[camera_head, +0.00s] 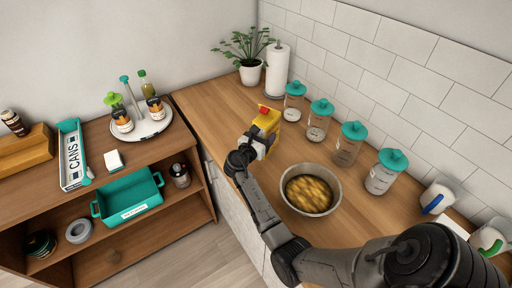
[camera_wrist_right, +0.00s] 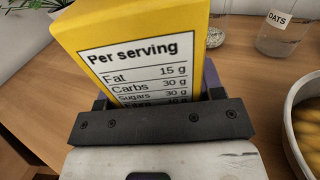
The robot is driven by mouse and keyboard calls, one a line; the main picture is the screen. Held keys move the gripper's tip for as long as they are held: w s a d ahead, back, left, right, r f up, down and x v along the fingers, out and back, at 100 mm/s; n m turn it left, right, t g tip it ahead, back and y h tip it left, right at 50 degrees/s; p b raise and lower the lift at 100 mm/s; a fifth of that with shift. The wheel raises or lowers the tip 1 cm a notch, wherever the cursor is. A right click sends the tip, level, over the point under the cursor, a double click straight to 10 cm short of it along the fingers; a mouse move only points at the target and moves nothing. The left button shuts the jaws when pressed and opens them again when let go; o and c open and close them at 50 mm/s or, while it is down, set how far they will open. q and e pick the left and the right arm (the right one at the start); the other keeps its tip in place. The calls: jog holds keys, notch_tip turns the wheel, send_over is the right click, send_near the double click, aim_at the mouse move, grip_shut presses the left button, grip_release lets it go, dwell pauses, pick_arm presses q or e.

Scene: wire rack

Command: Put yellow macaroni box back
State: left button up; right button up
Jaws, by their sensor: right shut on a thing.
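A yellow macaroni box (camera_head: 266,121) with a red patch on top is held by my right gripper (camera_head: 255,143) above the wooden counter, left of the metal bowl. In the right wrist view the yellow box (camera_wrist_right: 190,22) fills the upper middle, its white nutrition label facing the camera. My right gripper (camera_wrist_right: 160,98) is shut on the box, with a finger on each side of it. The box's lower end is hidden behind the gripper. I cannot tell whether the box touches the counter. My left gripper is not in view.
A metal bowl of macaroni (camera_head: 310,190) stands right of my arm. Several teal-lidded jars (camera_head: 346,145) line the tiled wall. A plant (camera_head: 246,58) and paper towel roll (camera_head: 277,70) stand behind. At left, a shelf unit holds a teal bin (camera_head: 128,197) and a turntable (camera_head: 150,122).

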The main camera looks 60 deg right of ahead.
jog(key=shift+w+a+f+b, duration=0.1)
jog(key=shift+w+f+b, duration=0.15)
jog(key=shift+w+f, duration=0.5)
jog(key=shift+w+a+f+b, duration=0.1)
jog(key=shift+w+f+b, duration=0.15)
jog(key=shift+f, duration=0.95)
jog(key=shift+w+f+b, duration=0.2)
jog(key=shift+w+f, duration=0.3)
jog(key=shift+f, duration=0.45)
jog(key=shift+f, duration=0.15)
jog(key=o, duration=1.1)
jog(key=shift+o, duration=0.2)
jog(key=shift+r, duration=0.2)
jog(key=a, duration=1.2)
jog(key=shift+w, duration=0.25)
